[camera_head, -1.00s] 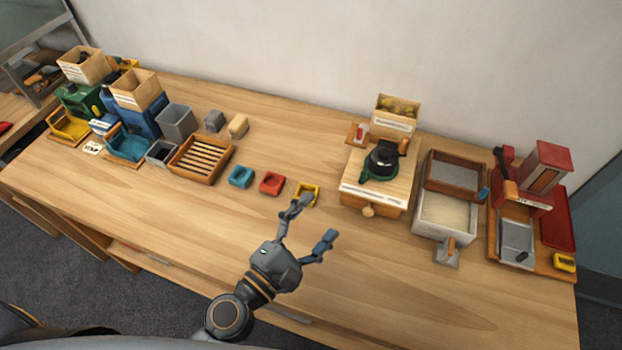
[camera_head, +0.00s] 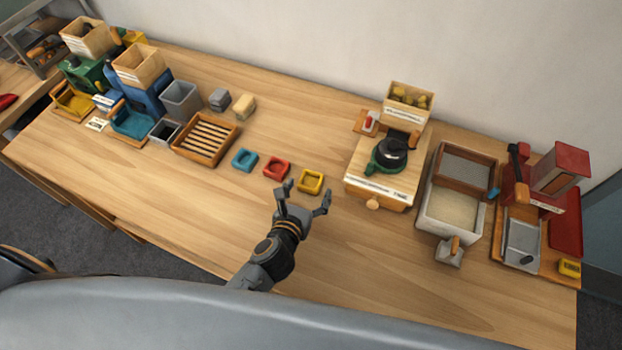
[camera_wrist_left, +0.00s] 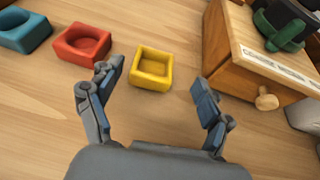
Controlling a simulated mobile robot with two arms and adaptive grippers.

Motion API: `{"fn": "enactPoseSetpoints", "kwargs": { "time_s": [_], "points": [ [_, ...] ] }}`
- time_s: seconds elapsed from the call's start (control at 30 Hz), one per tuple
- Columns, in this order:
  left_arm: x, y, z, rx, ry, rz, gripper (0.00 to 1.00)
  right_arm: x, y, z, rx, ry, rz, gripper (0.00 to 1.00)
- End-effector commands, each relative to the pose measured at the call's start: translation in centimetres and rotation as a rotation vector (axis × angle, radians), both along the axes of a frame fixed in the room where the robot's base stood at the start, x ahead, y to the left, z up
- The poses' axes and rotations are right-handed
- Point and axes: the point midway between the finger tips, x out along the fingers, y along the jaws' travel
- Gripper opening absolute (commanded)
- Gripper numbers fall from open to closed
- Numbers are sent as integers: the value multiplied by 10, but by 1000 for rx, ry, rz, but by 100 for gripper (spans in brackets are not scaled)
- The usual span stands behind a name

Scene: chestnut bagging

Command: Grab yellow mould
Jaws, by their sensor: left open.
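The yellow mould (camera_head: 310,181) is a small square block with a hollow, flat on the wooden table at the right end of a row of three moulds. My left gripper (camera_head: 308,196) is open and empty, just on the near side of it. In the left wrist view the yellow mould (camera_wrist_left: 151,68) lies ahead of and between the two spread fingers (camera_wrist_left: 155,82), apart from both. The red mould (camera_head: 277,168) sits left of it, and the blue mould (camera_head: 245,159) further left. My right gripper is not in view.
A wooden box with a dark round device (camera_head: 391,152) stands right of the yellow mould; its knob (camera_wrist_left: 267,100) sticks out toward the front. A slatted wooden tray (camera_head: 205,138) is to the left. The table front is clear.

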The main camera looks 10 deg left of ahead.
Motion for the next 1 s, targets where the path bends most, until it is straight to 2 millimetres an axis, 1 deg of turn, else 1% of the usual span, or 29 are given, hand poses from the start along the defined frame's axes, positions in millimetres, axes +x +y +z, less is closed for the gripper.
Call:
{"fn": "enactPoseSetpoints", "kwargs": {
  "time_s": [0.17, 0.37, 0.5, 0.6, 0.8, 0.87, 0.9, 0.97, 1.0],
  "points": [
    [10, 0, -3, 0, 0, 1, 79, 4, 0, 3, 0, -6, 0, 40],
    [35, 4, -13, 1, -1, 1, 79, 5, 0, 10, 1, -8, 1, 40],
    [49, 2, -20, 0, -2, 0, 79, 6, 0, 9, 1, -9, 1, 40],
    [52, 2, -22, 1, -1, 0, 79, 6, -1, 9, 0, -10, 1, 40],
    [52, 2, -22, 0, -1, 0, 79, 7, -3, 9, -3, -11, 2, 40],
    [52, 2, -22, 1, -1, 0, 69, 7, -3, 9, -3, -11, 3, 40],
    [52, 2, -22, 1, -1, 0, 61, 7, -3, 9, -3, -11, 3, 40],
    [52, 2, -22, 1, -1, 0, 49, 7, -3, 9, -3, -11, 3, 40],
    [52, 2, -22, 1, -1, 0, 41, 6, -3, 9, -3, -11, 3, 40]
  ]
}}
